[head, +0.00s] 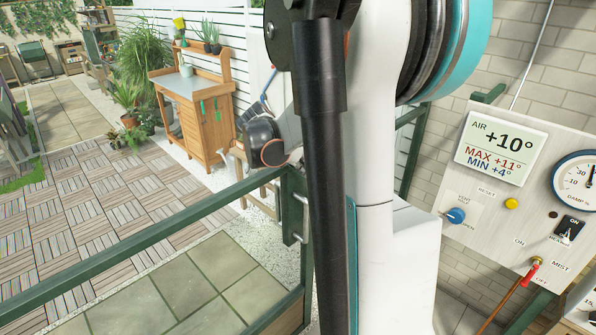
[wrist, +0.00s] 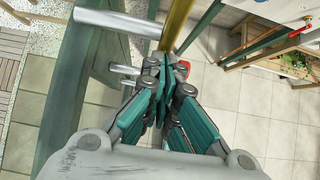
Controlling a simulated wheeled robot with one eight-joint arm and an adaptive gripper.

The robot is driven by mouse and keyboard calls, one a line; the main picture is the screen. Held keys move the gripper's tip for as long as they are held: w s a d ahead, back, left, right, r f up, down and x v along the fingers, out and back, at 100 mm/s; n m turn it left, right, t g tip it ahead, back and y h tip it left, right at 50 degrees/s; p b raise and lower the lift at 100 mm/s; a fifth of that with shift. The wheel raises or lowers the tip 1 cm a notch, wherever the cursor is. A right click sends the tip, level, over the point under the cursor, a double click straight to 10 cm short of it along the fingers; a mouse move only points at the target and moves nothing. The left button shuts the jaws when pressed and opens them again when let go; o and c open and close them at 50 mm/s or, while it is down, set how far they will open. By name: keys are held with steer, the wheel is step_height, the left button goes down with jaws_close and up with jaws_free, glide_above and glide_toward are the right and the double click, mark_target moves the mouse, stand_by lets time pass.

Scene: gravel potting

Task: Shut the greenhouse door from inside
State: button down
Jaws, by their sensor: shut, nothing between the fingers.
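The greenhouse door's dark green frame (head: 115,252) crosses the lower left of the head view, with paving and decking seen through it. Its upright edge (head: 293,225) carries short silver handle mounts (head: 299,238), partly hidden by my arm. In the wrist view, the green door edge (wrist: 66,95) runs down the left. A silver mount (wrist: 112,20) reaches from it to a yellowish handle bar (wrist: 177,25). My gripper (wrist: 165,72) is shut and empty, its fingertips close by that bar and the lower mount. I cannot tell whether they touch. The head view hides my gripper behind my arm.
A control panel (head: 482,190) with a display, dial and switches hangs on the brick wall at right. A wooden potting bench (head: 190,100) and plants (head: 128,95) stand outside. In the wrist view, wooden shelving (wrist: 262,48) is upper right; tiled floor (wrist: 270,125) is clear.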

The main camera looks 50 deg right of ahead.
steer(key=s+d+b, duration=0.1)
steer(key=s+d, duration=0.1)
steer(key=d, duration=2.6)
steer(key=shift+b, duration=0.35)
steer(key=shift+s+r, duration=0.1)
steer(key=shift+a, duration=0.15)
